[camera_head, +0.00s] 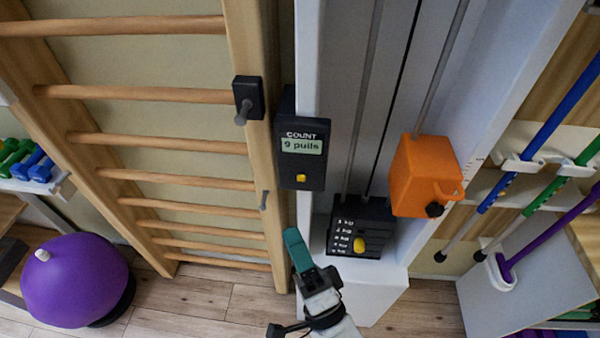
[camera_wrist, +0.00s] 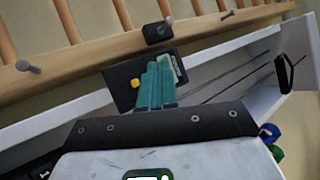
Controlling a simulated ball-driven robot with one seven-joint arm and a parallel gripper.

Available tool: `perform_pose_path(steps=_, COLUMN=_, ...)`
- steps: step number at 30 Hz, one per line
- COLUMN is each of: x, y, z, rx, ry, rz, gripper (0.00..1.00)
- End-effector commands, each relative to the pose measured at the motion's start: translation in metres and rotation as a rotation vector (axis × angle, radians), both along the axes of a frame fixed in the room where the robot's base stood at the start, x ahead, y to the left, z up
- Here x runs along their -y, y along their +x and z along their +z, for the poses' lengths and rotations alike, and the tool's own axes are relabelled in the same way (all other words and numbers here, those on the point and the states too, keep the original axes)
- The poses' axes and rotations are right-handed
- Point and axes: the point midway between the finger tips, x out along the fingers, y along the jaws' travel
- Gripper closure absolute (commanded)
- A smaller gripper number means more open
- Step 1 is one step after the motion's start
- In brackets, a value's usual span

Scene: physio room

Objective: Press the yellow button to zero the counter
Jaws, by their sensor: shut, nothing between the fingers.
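The counter (camera_head: 302,165) is a dark box on the side of the white machine frame, and its display (camera_head: 302,146) reads "COUNT 9 pulls". The yellow button (camera_head: 300,178) sits below the display. In the wrist view the counter (camera_wrist: 121,97) is partly hidden behind my fingers, and the yellow button (camera_wrist: 135,83) shows just left of them. My gripper (camera_head: 292,236) is shut and empty, its teal fingers below the counter in the head view. It also shows in the wrist view (camera_wrist: 160,66). The fingertips look apart from the button.
Wooden wall bars (camera_head: 160,95) stand left, with a dark peg mount (camera_head: 248,98) near the counter. An orange block (camera_head: 424,175) hangs at right above a black weight stack (camera_head: 345,238) with a yellow knob (camera_head: 359,245). A purple ball (camera_head: 78,280) lies lower left.

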Motion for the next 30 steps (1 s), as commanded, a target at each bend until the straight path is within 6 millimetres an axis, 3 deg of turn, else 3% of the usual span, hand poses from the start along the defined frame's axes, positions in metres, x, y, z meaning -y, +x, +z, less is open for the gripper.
perform_pose_path(steps=8, x=0.000, y=0.005, z=0.000, rx=0.000, ry=-0.001, rz=0.001, gripper=1.00)
perform_pose_path(steps=24, x=0.002, y=0.070, z=-0.003, rx=0.003, ry=0.001, rz=0.000, gripper=1.00)
perform_pose_path(steps=30, x=0.003, y=0.085, z=-0.001, rx=0.000, ry=0.000, rz=0.000, gripper=1.00)
